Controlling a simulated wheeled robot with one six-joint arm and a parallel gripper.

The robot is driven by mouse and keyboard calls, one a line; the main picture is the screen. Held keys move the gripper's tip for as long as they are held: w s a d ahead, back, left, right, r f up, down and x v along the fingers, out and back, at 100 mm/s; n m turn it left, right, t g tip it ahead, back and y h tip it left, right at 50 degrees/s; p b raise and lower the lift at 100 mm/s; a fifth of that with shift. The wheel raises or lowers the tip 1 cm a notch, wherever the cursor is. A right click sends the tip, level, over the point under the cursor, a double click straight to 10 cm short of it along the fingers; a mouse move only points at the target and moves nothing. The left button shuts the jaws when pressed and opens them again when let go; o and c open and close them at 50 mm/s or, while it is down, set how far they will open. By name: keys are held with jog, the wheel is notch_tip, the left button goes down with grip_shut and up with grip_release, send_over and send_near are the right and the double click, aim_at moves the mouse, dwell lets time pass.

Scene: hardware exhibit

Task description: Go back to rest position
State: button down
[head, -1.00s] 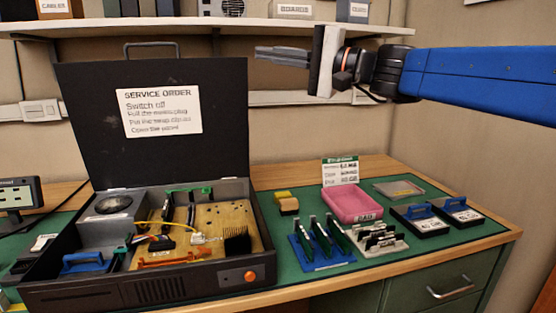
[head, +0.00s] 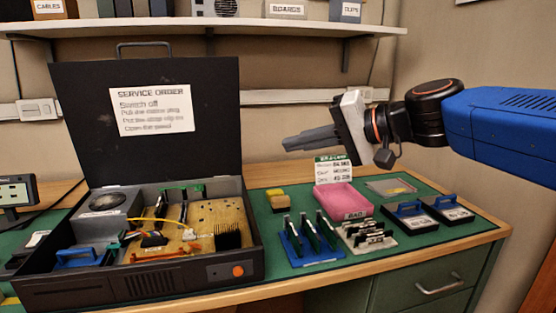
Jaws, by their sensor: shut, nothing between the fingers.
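My gripper (head: 285,145) is in the upper middle of the head view, on the blue arm reaching in from the right. Its grey fingers are shut with nothing between them and point left, slightly downward. It hangs in the air above the bench, right of the open case lid (head: 195,75) and clear of the objects below. It touches nothing that I can see.
An open black case (head: 150,285) with boards and cables stands on the left of the green mat (head: 285,262). A shelf (head: 300,24) runs above.

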jog(key=s+d+f+n+g+h, duration=0.1)
jog(key=s+d+f+h, duration=0.5)
jog(key=s+d+f, duration=0.3)
jog(key=s+d+f+g+h, duration=0.1)
jog(key=s+d+f+h, duration=0.5)
jog(key=d+f, duration=1)
notch_tip(320, 180, down, 6)
jog(key=s, duration=0.2)
jog(key=shift+s+n, duration=0.4)
